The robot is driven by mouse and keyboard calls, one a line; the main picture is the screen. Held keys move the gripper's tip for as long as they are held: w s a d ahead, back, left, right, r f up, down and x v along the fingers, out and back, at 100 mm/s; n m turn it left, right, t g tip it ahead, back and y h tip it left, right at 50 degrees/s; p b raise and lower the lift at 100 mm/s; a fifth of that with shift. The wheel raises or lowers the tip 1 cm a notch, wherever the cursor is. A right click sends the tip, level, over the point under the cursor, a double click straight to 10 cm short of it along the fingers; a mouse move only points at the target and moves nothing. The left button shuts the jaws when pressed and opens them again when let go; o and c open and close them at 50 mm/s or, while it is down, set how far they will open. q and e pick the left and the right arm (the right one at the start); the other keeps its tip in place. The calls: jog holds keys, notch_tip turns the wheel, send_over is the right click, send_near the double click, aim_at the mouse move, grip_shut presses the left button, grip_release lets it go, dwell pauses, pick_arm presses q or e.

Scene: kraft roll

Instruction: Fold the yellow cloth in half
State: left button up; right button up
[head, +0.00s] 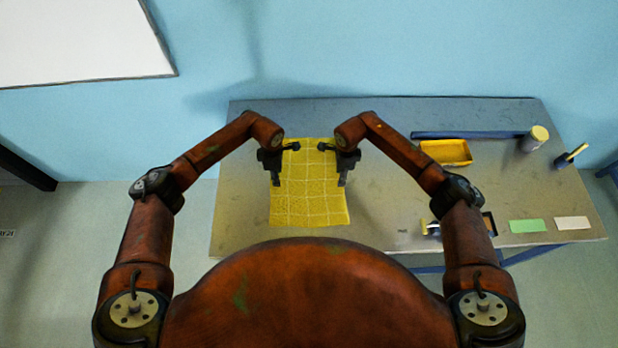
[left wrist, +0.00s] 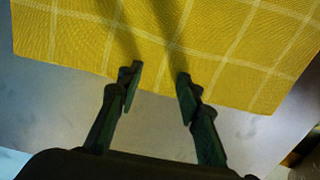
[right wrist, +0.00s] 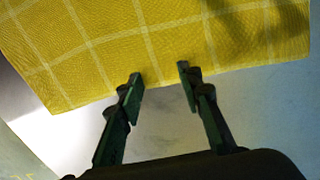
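The yellow cloth (head: 308,195) with pale grid lines lies flat and spread out on the table. Its edge also shows in the left wrist view (left wrist: 200,45) and in the right wrist view (right wrist: 170,45). My left gripper (head: 276,183) is over the cloth's left edge, fingers apart and empty; its fingertips (left wrist: 158,80) overlap the cloth edge in the left wrist view. My right gripper (head: 342,184) is at the cloth's right edge, also open and empty, with fingertips (right wrist: 160,78) at the edge in the right wrist view. I cannot tell whether the fingers touch the cloth.
The grey table (head: 390,220) is clear around the cloth. To the right are a yellow tray (head: 446,152), a blue bar (head: 470,135), a can (head: 534,139), a dark brush-like item (head: 570,156), a green card (head: 527,226) and a white card (head: 572,223).

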pick_arm(q)
jog(key=shift+s, duration=0.3)
jog(key=shift+c, duration=0.2)
pick_arm(e)
jog(key=shift+s+f, duration=0.1)
jog(key=shift+s, duration=0.2)
jog(key=shift+c, duration=0.2)
pick_arm(q)
jog(key=shift+w+f, duration=0.2)
jog(key=shift+f, duration=0.1)
jog(key=shift+c, duration=0.8)
pick_arm(e)
jog(key=shift+w+d+f, duration=0.1)
jog(key=shift+w+f, duration=0.1)
jog(key=shift+c, duration=0.8)
pick_arm(q)
jog(key=shift+s, duration=0.1)
jog(key=shift+c, duration=0.8)
pick_arm(e)
jog(key=shift+s, duration=0.1)
jog(key=shift+c, duration=0.8)
pick_arm(q)
jog(key=shift+c, duration=0.5)
pick_arm(e)
jog(key=shift+c, duration=0.5)
